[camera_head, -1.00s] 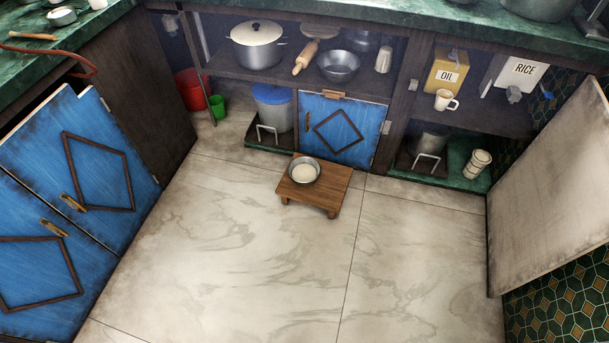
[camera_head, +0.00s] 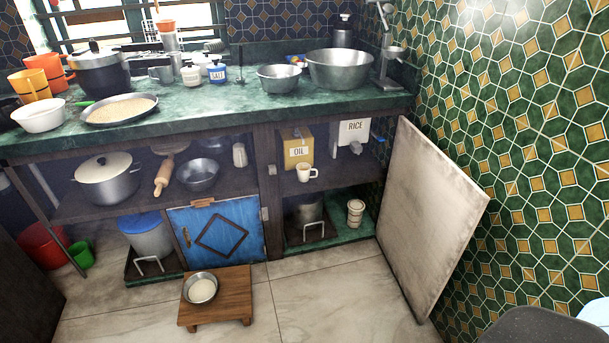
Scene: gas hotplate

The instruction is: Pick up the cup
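A white cup (camera_head: 306,172) with a handle on its right side stands upright on the open shelf under the counter, right of centre. It is in front of the yellow oil box (camera_head: 299,149). Nothing is touching it from my side. An orange cup (camera_head: 33,85) and other orange cups stand on the counter at the far left. Neither of my grippers is in view.
The green counter (camera_head: 230,98) holds pots and bowls. A rice box (camera_head: 354,132) stands right of the cup. A pale board-like door (camera_head: 430,220) stands open to the right of the shelf. A low wooden stool (camera_head: 236,298) with a bowl (camera_head: 201,289) stands on the floor in front.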

